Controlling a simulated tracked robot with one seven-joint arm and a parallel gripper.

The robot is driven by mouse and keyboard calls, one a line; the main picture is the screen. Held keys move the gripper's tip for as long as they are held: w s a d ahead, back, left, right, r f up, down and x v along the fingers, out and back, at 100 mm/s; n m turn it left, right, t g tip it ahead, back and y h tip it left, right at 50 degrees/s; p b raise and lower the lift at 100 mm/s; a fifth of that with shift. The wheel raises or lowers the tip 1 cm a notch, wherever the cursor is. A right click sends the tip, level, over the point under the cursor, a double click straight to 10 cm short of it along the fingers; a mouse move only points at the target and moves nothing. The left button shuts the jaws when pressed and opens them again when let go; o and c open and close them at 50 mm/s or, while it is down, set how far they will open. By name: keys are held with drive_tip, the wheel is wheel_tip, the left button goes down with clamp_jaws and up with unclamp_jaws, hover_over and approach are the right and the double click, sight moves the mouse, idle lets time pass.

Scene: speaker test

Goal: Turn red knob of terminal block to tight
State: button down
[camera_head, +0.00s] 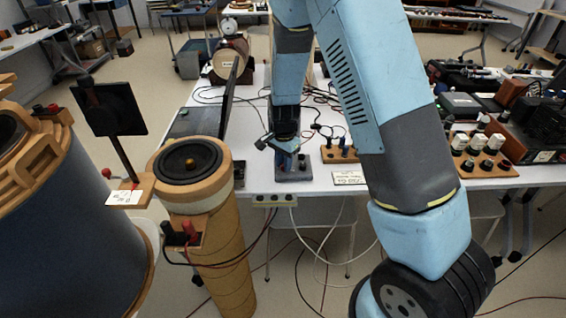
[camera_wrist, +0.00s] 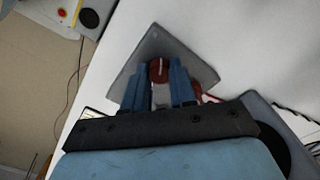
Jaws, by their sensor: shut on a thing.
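The red knob (camera_wrist: 158,70) shows a pale line across its top and sits between the two blue fingers of my gripper (camera_wrist: 157,80) in the wrist view. The fingers are shut on it from both sides. The knob stands over a grey plate of the terminal block (camera_wrist: 145,48), which rests on the white table. A second dark red part (camera_wrist: 197,90) is partly hidden behind the right finger. In the head view my gripper (camera_head: 287,158) points down at the grey block (camera_head: 294,177) near the table's front edge; the knob is hidden there.
A wooden board with dark posts (camera_head: 340,154) stands right of the block on the white table (camera_head: 262,186). A cardboard tube with a speaker (camera_head: 212,235) stands at the left. Cables lie behind. Equipment (camera_head: 485,150) fills the table's right side.

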drive_tip(key=m, duration=0.6)
drive_tip(key=shift+w+r, duration=0.1)
drive_tip(key=shift+w, duration=0.1)
drive_tip(key=shift+m, duration=0.4)
drive_tip(key=c, duration=0.9)
unclamp_jaws()
drive_tip(key=shift+s, duration=0.1)
drive_tip(key=shift+r, duration=6.75)
